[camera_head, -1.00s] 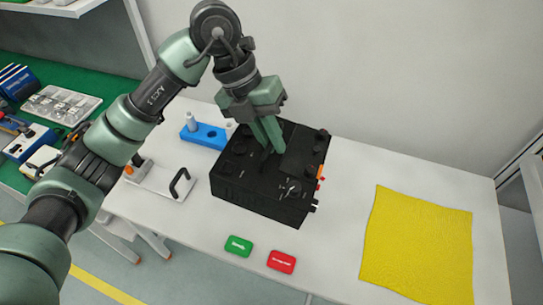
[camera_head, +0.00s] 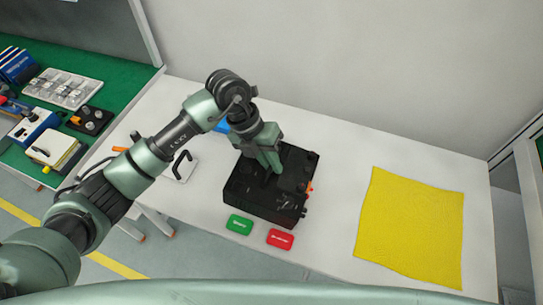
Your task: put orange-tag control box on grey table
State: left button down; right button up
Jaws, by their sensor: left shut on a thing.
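The black control box (camera_head: 258,198) is at the middle of the light grey table (camera_head: 335,200), with a small orange tag (camera_head: 310,187) on its right side. My left gripper (camera_head: 272,168) comes down from above and is shut on the top of the box; the exact grip point is partly hidden by the fingers. The box looks level and low, at or very near the table top; whether its underside touches cannot be told. My right gripper is not in view.
A green tag (camera_head: 239,224) and a red tag (camera_head: 280,239) lie just in front of the box. A yellow cloth (camera_head: 410,228) covers the table's right part. A cluttered green bench (camera_head: 100,75) stands farther left.

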pick_arm(q)
jog(key=shift+f+p, duration=0.35)
jog(key=shift+f, duration=1.4)
jog(key=c, duration=1.8)
grip_release()
jog(key=shift+s+f, duration=0.15)
jog(key=shift+f, duration=0.1)
jog(key=o, duration=0.3)
jog(key=shift+a+r, duration=0.1)
jog(key=shift+r, duration=0.05)
jog(key=shift+a+r, duration=0.1)
jog(key=shift+r, duration=0.25)
jog(key=b+v, duration=0.2)
jog(key=v, duration=0.9)
jog(key=shift+b, duration=0.3)
